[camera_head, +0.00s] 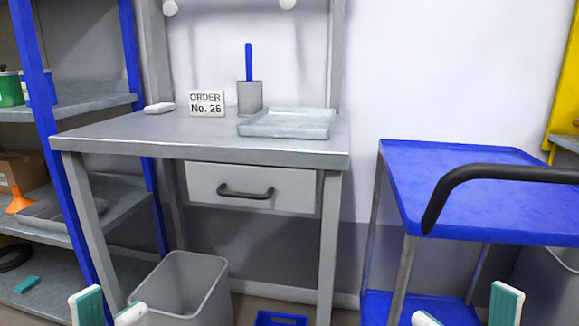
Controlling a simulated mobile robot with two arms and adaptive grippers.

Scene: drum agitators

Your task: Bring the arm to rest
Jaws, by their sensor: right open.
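My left gripper (108,308) shows only its fingertips at the bottom left edge, in front of the grey bin. They stand apart with nothing seen between them. My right gripper (466,310) shows its fingertips at the bottom right, in front of the blue cart. They are wide apart and nothing shows between them. The rest of both arms is out of view.
A grey workbench (120,132) carries a grey tray (285,124), an order sign (207,103) and a grey holder (250,98) with a blue handle. A grey bin (180,290) stands below. A blue cart (460,185) stands right, shelves (85,103) left.

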